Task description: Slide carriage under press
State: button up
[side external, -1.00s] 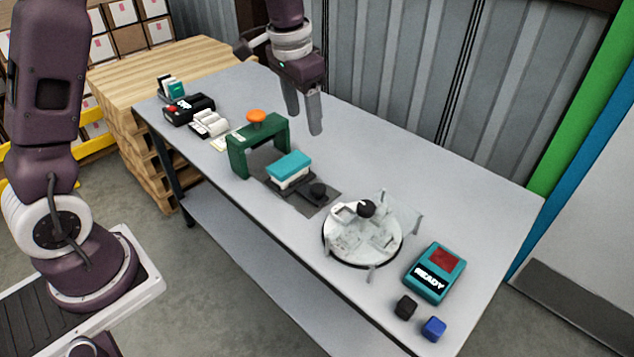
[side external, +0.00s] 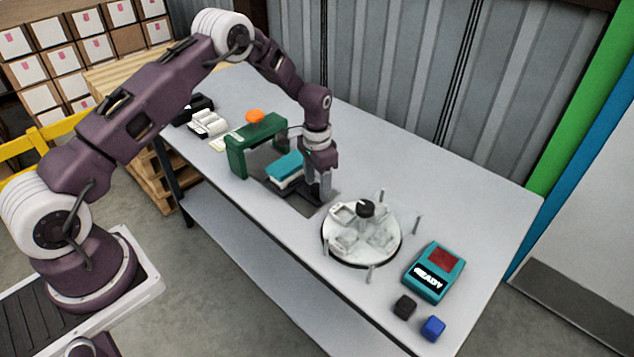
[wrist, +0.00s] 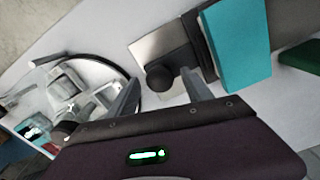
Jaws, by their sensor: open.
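The green arch-shaped press (side external: 236,160) with an orange knob (side external: 255,116) stands at the middle left of the table. The carriage, bearing a teal-topped white block (side external: 286,168), sits on a grey track plate (side external: 303,206) at the press's right side, outside the arch. In the wrist view, the teal block (wrist: 238,45) and the carriage's round black knob (wrist: 160,77) show, with the press edge (wrist: 303,57) at far right. My gripper (side external: 319,196) is low over the carriage's knob end, open. Its fingers (wrist: 160,98) appear on either side of the knob; contact is unclear.
A round white turntable (side external: 345,250) with upright posts stands close right of my gripper. Beyond it are a teal READY box (side external: 434,272), a black cube (side external: 405,307) and a blue cube (side external: 433,329). White rolls (side external: 208,123) lie left of the press. The table's back right is clear.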

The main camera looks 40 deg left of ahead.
aim_at(282, 159)
grip_shut()
jog(key=a, duration=1.3)
jog(key=shift+a+r, duration=0.1)
jog(key=shift+a, duration=0.25)
jog(key=shift+c, duration=1)
grip_release()
jog(key=shift+o, duration=1)
jog(key=shift+d, duration=0.1)
